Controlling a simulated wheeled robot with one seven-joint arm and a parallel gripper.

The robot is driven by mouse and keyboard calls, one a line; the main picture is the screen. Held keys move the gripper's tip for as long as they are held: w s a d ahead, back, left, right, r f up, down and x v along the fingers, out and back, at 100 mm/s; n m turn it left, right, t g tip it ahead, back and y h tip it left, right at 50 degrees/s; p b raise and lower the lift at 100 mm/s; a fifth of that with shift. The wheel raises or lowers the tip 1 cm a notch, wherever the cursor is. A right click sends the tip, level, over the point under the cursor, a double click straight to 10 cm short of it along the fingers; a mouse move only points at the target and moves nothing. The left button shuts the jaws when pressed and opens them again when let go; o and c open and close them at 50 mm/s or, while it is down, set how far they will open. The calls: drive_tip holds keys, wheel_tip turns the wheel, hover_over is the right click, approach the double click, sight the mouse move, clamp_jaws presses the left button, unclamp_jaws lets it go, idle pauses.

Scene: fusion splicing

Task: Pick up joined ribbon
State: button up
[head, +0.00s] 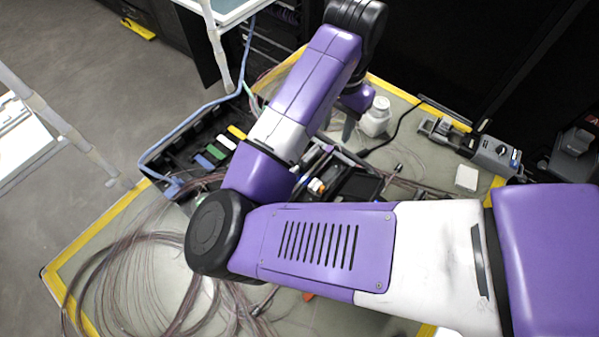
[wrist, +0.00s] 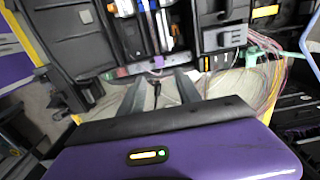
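My gripper (wrist: 158,88) shows in the wrist view with its two dark fingers apart and nothing clearly held between them. A thin black cable with a dark end (wrist: 156,88) shows between the fingers, seemingly below them. Purple-brown fibre ribbons (wrist: 262,72) run out to the right of a black holder in the wrist view. In the head view, ribbon coils (head: 130,275) lie loosely on the mat at the front left. I cannot make out which stretch is the joined ribbon. My arm hides much of the work area in the head view, and the fingertips are hard to see there.
A black tray (head: 160,165) with coloured parts stands at the left of the yellow-edged mat (head: 85,240). A white bottle (head: 376,117) stands at the back. A grey device (head: 492,154) and a small white block (head: 467,177) sit at the right.

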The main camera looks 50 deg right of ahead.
drive_tip(key=shift+w+a+f+p, duration=0.1)
drive_tip(key=shift+f+p, duration=0.25)
drive_tip(key=shift+f, duration=1.15)
drive_tip(key=shift+w+a+f+p, duration=0.1)
drive_tip(key=shift+f+p, duration=0.25)
drive_tip(key=shift+f, duration=1.15)
drive_tip(key=shift+d, duration=0.1)
drive_tip(key=shift+c, duration=0.2)
drive_tip(key=shift+s, duration=0.1)
clamp_jaws()
